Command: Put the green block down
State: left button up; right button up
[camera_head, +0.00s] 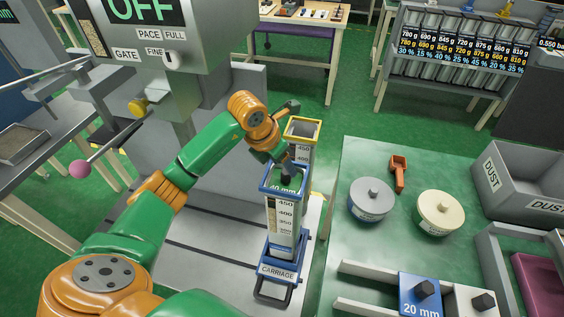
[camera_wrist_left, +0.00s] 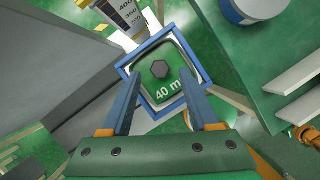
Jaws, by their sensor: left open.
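The green block (camera_head: 283,186), marked 40 mm, sits in the blue-rimmed top of a clear graduated column (camera_head: 285,222) on the carriage (camera_head: 277,271). In the left wrist view the green block (camera_wrist_left: 168,92) with its dark hexagonal knob lies inside the blue square rim (camera_wrist_left: 153,107). My left gripper (camera_head: 286,166) is just above the column top, fingers pointing down. In the left wrist view its two fingers are apart, one on each side of the block, with nothing seen between them but the block below. My right gripper is not in view.
A yellow-rimmed column (camera_head: 302,130) stands close behind. On the green table to the right are a grey round tin (camera_head: 371,200), a cream tin (camera_head: 441,213), an orange tool (camera_head: 398,173), a blue 20 mm block (camera_head: 420,292) and a dust bin (camera_head: 520,185).

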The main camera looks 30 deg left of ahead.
pick_arm(q)
jog(key=shift+r+p, duration=0.75)
jog(key=shift+r, duration=0.2)
jog(key=r+b, duration=0.1)
notch_tip(320, 180, up, 9)
send_over(280, 184)
jog(key=s, duration=0.4)
jog(key=shift+w+a+r, duration=0.1)
jog(key=shift+a+r, duration=0.05)
jog(key=shift+a, duration=0.3)
